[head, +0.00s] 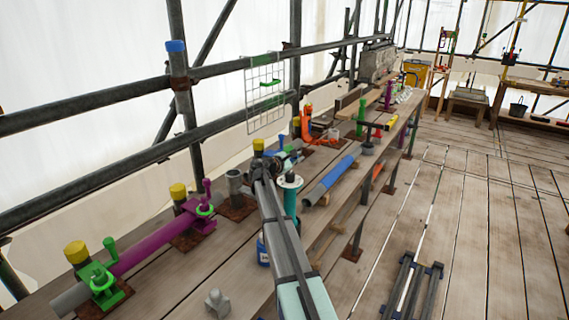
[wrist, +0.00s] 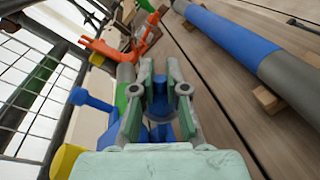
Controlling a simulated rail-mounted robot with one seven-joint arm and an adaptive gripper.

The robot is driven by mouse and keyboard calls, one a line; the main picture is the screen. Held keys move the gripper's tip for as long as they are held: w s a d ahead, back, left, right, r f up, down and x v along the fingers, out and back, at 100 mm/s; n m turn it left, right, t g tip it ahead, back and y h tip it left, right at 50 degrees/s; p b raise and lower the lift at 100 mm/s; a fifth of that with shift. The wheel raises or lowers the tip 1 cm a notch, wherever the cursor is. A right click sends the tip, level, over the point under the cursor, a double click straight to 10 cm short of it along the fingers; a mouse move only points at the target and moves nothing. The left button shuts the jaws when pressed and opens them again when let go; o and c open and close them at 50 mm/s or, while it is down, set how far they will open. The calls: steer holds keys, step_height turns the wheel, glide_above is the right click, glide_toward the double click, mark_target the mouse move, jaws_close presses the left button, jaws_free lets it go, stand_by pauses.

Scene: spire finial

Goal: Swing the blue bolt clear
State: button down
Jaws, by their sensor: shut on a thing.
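The blue bolt (wrist: 159,92) stands between the fingers of my gripper (wrist: 157,84) in the wrist view. The fingers are shut on it, and they hide part of its sides. A blue arm with a round head (wrist: 88,98) sticks out to the left of the gripper. A grey pipe with a green band (wrist: 126,75) lies just beyond the fingers. In the head view my gripper (head: 283,163) is over the plank bench near the scaffold rail. A small blue part (head: 281,142) shows just beyond it, and the grip is mostly hidden there.
A blue-and-grey pipe (head: 335,175) lies on wooden blocks to the right. An orange fitting (head: 307,126) is farther along the bench. A wire grid (head: 265,95) hangs on the rail at the left. A purple pipe (head: 150,240) with yellow-capped posts is nearer.

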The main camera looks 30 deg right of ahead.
steer(key=shift+s+d+f, duration=0.1)
stand_by(0.4)
steer(key=c, duration=1.2)
jaws_free()
steer(key=shift+v, duration=3.7)
